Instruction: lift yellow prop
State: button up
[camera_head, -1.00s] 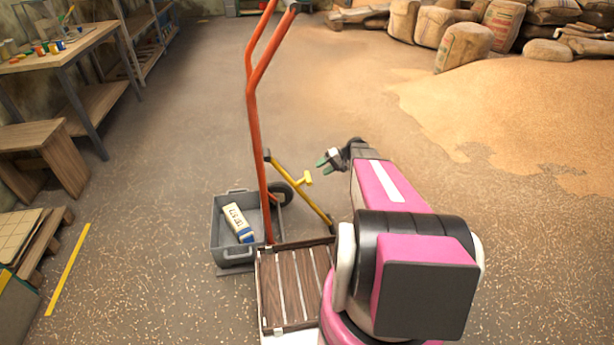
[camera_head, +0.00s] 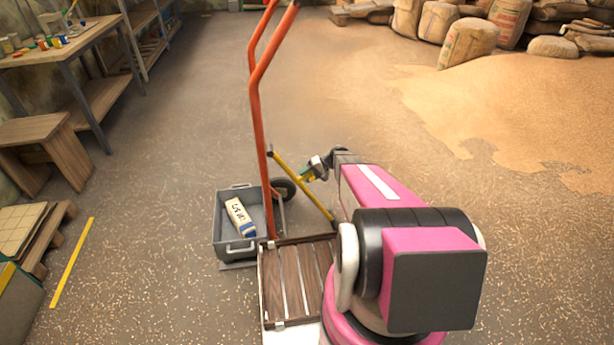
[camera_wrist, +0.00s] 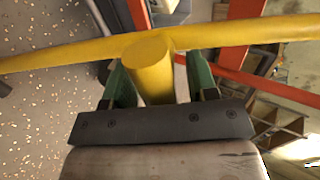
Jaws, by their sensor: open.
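The yellow prop is a slanted yellow bar (camera_head: 299,184) with a short side handle, beside the orange frame of the hand truck (camera_head: 256,110). In the wrist view the prop's long bar (camera_wrist: 230,33) crosses the picture, and its handle stub (camera_wrist: 150,68) points toward me. My gripper (camera_head: 311,175) is at the prop's handle. In the wrist view my gripper's green fingers (camera_wrist: 159,84) stand on either side of the stub, with gaps visible. The gripper is open and not closed on it. In the head view my gripper hides most of the handle.
A grey bin (camera_head: 232,247) holding a white and blue carton (camera_head: 240,216) stands left of the orange frame. A slatted wooden platform (camera_head: 297,280) lies at the frame's foot. A workbench (camera_head: 62,50) is at upper left, and a grain pile (camera_head: 520,110) at right.

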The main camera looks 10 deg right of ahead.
grip_shut()
jog(key=shift+d+r, duration=0.4)
jog(key=d+r+h, duration=0.6)
jog(key=r+h, duration=0.1)
jog(key=r, duration=0.4)
notch_tip(320, 180, up, 16)
jog(key=a+h, duration=0.2)
jog(key=h, duration=0.4)
jog(key=shift+a+h, duration=0.15)
jog(key=shift+h, duration=0.15)
jog(key=shift+r, duration=0.15)
grip_release()
